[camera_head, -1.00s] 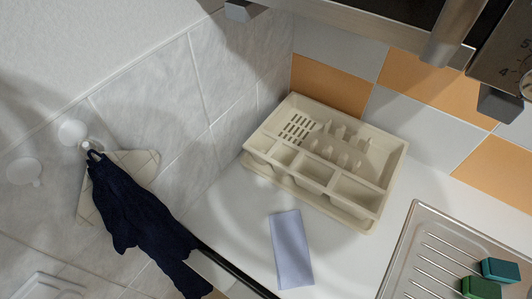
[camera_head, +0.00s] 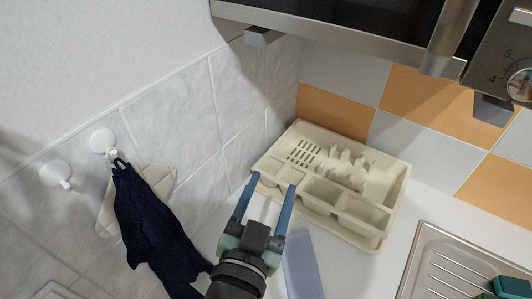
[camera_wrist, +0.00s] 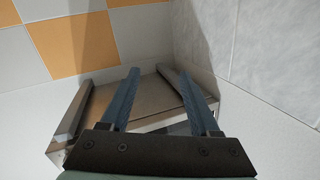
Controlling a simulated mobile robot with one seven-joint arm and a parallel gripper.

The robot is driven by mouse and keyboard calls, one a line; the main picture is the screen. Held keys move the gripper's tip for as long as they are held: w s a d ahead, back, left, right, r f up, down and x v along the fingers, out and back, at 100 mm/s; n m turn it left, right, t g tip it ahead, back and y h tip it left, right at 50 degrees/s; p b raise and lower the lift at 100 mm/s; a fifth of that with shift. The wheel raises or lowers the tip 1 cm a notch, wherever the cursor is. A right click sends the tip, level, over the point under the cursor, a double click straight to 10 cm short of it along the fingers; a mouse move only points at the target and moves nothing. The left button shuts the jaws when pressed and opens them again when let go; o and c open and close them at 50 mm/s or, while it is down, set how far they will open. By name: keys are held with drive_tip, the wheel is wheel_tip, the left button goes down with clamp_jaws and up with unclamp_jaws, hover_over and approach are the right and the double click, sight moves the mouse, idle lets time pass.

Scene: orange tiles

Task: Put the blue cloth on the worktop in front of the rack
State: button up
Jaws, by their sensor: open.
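A light blue folded cloth (camera_head: 303,266) lies flat on the white worktop (camera_head: 345,273), in front of the cream rack (camera_head: 374,233); the bottom of the picture cuts it off. A dark navy cloth (camera_head: 150,219) hangs from a white wall hook at the left. My gripper (camera_head: 272,182) is open and empty, with its blue fingers spread. In the head view it appears left of the light cloth and overlaps the rack's front left corner; I cannot tell its height. In the wrist view my gripper (camera_wrist: 156,72) has nothing between its fingers, and neither cloth shows.
A microwave (camera_head: 345,27) hangs above the rack. A metal sink drainer (camera_head: 440,262) with a green sponge (camera_head: 512,288) is at the right. A pale potholder (camera_head: 107,219) hangs behind the navy cloth, and a second hook (camera_head: 57,174) is bare. Tiled walls close the corner.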

drive_tip(key=w+r+t, duration=0.3)
drive_tip(key=w+r, duration=0.1)
drive_tip(key=r, duration=0.9)
drive_tip(key=s+r+n+t+y, duration=0.2)
drive_tip(key=s+r+t, duration=0.1)
drive_tip(key=r, duration=1)
drive_tip(key=s+r+n+t+y+b, duration=0.1)
drive_tip(key=s+r, duration=0.5)
drive_tip(key=r, duration=0.7)
drive_tip(key=n+t+y, duration=0.1)
drive_tip(key=n+t, duration=0.1)
drive_tip(key=t, duration=0.1)
drive_tip(key=shift+s+a+r+n+t+y, duration=0.2)
drive_tip(key=shift+a+r+n+t+y, duration=0.1)
drive_tip(key=shift+r+y, duration=0.1)
drive_tip(key=shift+f, duration=0.1)
drive_tip(key=shift+c, duration=0.3)
